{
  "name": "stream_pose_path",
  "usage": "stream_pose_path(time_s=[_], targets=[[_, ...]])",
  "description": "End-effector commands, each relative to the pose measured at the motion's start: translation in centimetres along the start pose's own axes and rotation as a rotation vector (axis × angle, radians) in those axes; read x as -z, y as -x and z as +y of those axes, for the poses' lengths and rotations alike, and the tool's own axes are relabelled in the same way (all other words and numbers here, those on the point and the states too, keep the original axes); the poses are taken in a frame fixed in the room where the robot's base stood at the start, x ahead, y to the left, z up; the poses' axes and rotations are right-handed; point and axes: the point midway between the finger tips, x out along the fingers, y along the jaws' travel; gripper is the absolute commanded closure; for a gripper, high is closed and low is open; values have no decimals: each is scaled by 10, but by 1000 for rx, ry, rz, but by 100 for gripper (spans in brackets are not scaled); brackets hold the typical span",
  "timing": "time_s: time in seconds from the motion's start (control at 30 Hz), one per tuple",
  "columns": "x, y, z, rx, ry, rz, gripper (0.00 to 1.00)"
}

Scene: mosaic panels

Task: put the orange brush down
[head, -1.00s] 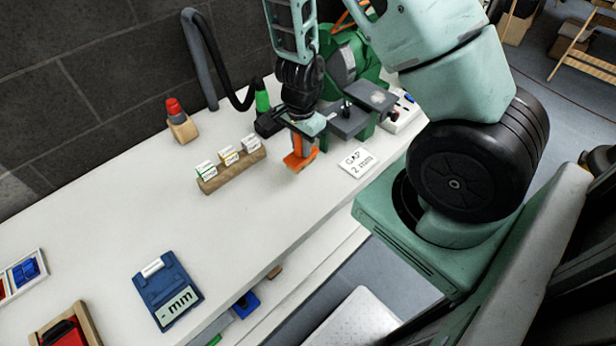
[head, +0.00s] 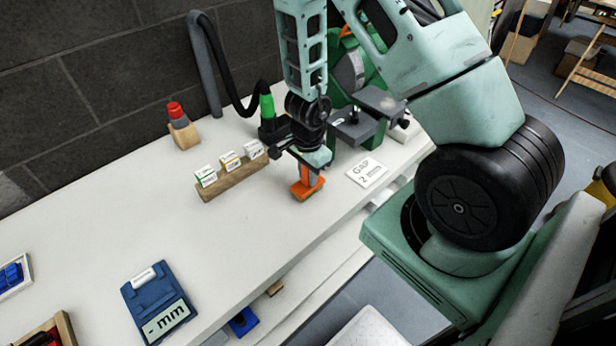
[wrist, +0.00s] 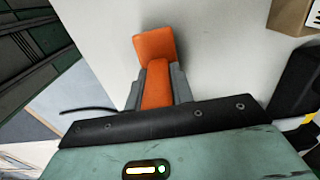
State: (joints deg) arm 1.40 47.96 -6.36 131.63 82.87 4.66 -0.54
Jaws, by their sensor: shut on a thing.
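The orange brush (head: 308,188) is in my gripper (head: 306,174), low over the white bench top. In the head view its lower end is at or just above the surface; I cannot tell whether it touches. In the wrist view the orange brush (wrist: 155,75) sticks out from between the two grey fingers of my gripper (wrist: 157,82), which are shut on its handle. Its wider block end points away from the wrist. The bristles are not visible.
A wooden block with small labelled cards (head: 232,175) stands left of the brush. A white "GAP" card (head: 366,173) lies to the right. A green machine (head: 362,115) stands behind. A blue "mm" gauge (head: 158,303) lies front left. The bench between is clear.

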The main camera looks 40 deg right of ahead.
Motion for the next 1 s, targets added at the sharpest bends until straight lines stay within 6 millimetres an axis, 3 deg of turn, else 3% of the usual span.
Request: stream_pose_path(time_s=[0.3,0.33,0.4,0.77,1.0], targets=[[0,-4,0,0,-1,0,100],[0,-2,0,0,-1,0,68],[0,-2,0,0,-1,0,55],[0,3,0,0,0,0,55],[0,42,0,1,3,1,55]])
